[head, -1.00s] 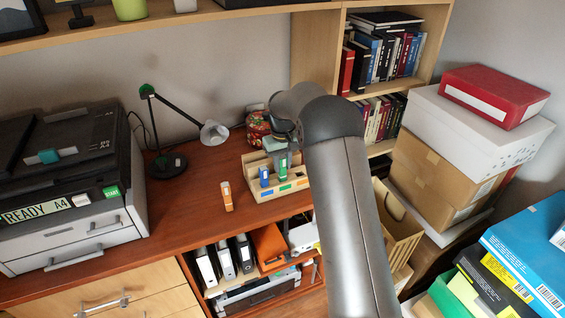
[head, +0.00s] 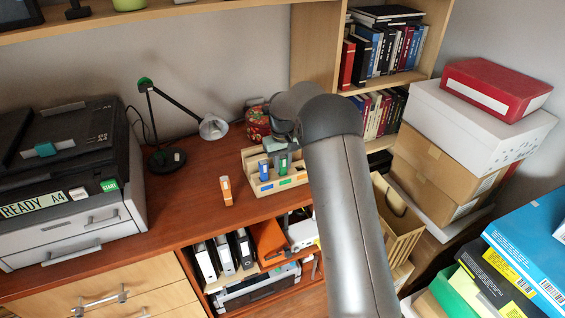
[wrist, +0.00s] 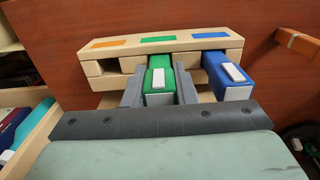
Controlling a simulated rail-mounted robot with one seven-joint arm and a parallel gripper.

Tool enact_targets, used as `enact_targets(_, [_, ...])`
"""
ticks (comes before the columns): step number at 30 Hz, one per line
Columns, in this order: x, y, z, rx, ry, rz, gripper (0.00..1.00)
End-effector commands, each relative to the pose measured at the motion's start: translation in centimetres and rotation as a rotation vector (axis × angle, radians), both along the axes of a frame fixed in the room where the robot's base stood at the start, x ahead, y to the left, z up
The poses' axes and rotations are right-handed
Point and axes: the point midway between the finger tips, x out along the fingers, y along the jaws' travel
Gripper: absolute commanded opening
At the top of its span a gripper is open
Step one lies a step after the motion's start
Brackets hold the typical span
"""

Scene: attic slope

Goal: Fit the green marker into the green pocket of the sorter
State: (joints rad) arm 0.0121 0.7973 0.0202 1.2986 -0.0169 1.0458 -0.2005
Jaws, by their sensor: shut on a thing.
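The wooden sorter (head: 262,188) stands on the desk, with blue, green and orange labels along its front. The green marker (head: 283,163) is upright at the green pocket, its lower end hidden by the sorter's front; I cannot tell how deep it sits. My gripper (head: 283,154) is above the sorter, partly hidden by my arm. In the wrist view my gripper (wrist: 160,88) is shut on the green marker (wrist: 159,80), which lines up with the green label (wrist: 158,39). The blue marker (wrist: 228,77) stands in the blue pocket beside it, close to one finger.
A desk lamp (head: 212,127) and a patterned red jar (head: 257,122) stand behind. A printer (head: 70,180) fills the left side. The desk between printer and orange marker is clear.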

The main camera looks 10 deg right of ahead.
Motion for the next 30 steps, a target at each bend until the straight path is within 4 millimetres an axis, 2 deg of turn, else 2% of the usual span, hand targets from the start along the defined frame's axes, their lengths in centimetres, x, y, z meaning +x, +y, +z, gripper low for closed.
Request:
enact_targets(1, [0.0, 0.0, -0.1, 0.0, 0.0, 0.0, 0.27])
enact_targets(3, [0.0, 0.0, -0.1, 0.0, 0.0, 0.0, 0.47])
enact_targets(4, [0.0, 0.0, -0.1, 0.0, 0.0, 0.0, 0.5])
enact_targets(13, [0.0, 0.0, 0.1, 0.0, -0.001, 0.0, 0.5])
enact_targets(17, [0.1, 0.0, 1.3, 0.0, -0.003, 0.0, 0.5])
enact_targets(20, [0.1, 0.0, 3.1, 0.0, -0.005, 0.0, 0.5])
enact_targets(30, [0.1, 0.0, 11.5, 0.0, -0.005, 0.0, 0.5])
